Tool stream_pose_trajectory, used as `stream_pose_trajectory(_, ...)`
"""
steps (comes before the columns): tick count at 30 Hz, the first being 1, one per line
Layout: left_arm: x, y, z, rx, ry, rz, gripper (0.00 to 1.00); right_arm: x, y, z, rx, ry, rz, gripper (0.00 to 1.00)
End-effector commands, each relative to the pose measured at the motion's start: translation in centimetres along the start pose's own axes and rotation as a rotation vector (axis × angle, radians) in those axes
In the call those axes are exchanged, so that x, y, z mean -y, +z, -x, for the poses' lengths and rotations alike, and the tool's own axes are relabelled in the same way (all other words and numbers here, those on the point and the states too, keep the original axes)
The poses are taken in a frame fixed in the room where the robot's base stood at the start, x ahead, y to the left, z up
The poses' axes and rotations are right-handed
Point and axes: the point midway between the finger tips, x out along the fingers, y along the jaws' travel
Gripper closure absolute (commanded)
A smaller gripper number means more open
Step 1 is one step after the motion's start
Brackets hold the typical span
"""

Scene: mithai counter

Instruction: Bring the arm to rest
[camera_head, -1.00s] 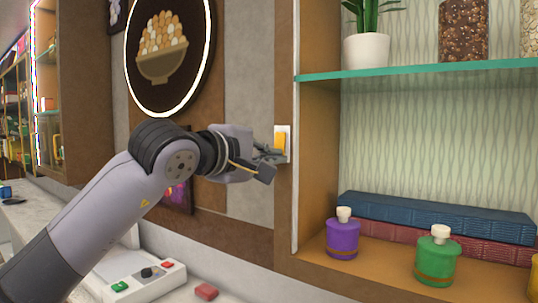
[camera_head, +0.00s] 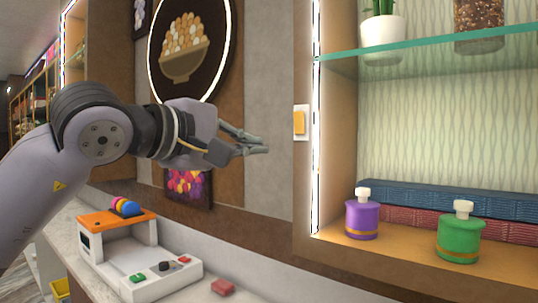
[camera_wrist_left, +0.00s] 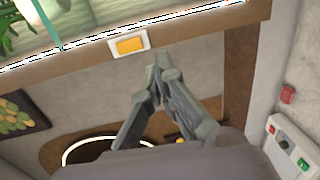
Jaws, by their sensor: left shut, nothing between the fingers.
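My left gripper (camera_head: 262,147) reaches in from the left in the head view. Its fingers are together and hold nothing. It is in front of the wall, to the left of a wall switch with a yellow rocker (camera_head: 299,122), with a gap between them. In the left wrist view, the closed fingers (camera_wrist_left: 157,72) point toward the switch (camera_wrist_left: 130,45). My right gripper is not in view.
A shelf unit (camera_head: 335,150) with a lit edge, purple bottle (camera_head: 362,220) and green bottle (camera_head: 460,240) stands at right. Below the arm, a white machine with an orange top (camera_head: 115,221) and a small red block (camera_head: 223,287) are on the counter.

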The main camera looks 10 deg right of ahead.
Motion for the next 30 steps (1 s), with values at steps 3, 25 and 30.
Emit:
stream_pose_trajectory(3, 0.4, 0.0, 1.4, -0.001, 0.002, -0.002, 1.00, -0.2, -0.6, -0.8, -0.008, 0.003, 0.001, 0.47)
stream_pose_trajectory(25, 2.0, 1.6, 1.0, 0.115, 0.022, 0.109, 1.00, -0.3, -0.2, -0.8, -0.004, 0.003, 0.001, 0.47)
stream_pose_trajectory(30, 4.8, 5.4, 1.0, 0.441, 0.113, 0.495, 1.00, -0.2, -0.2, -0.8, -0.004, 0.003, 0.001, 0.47)
